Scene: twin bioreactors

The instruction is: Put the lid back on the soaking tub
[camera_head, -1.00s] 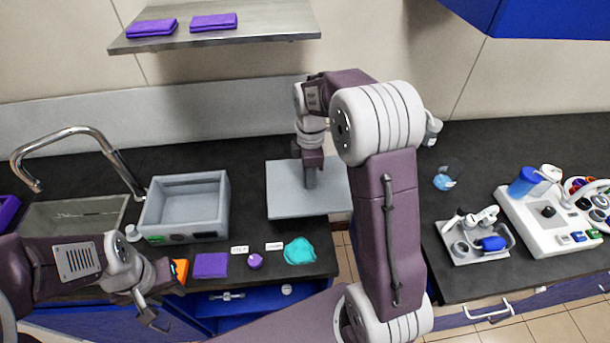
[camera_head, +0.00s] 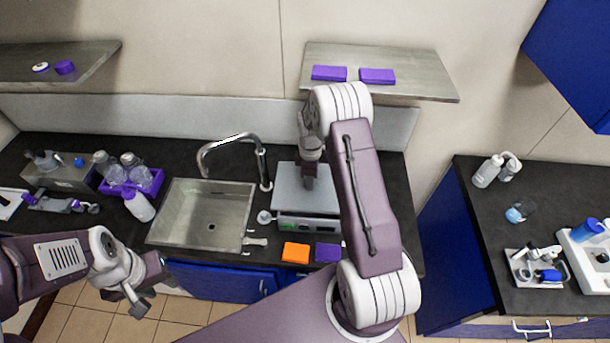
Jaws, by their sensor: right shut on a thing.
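The lid (camera_head: 288,192) is a flat grey square plate. My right gripper (camera_head: 309,183) is shut on the handle at its middle, from above. The lid lies over the grey soaking tub (camera_head: 290,222) and hides its opening. My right arm covers the right side of both. My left gripper (camera_head: 140,300) looks open and empty, in front of the counter at the lower left.
A steel sink (camera_head: 204,222) and a curved tap (camera_head: 240,142) are left of the tub. An orange block (camera_head: 296,252) and a purple block (camera_head: 328,252) lie in front. A purple crate of bottles (camera_head: 150,190) stands further left. A shelf (camera_head: 420,78) hangs above.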

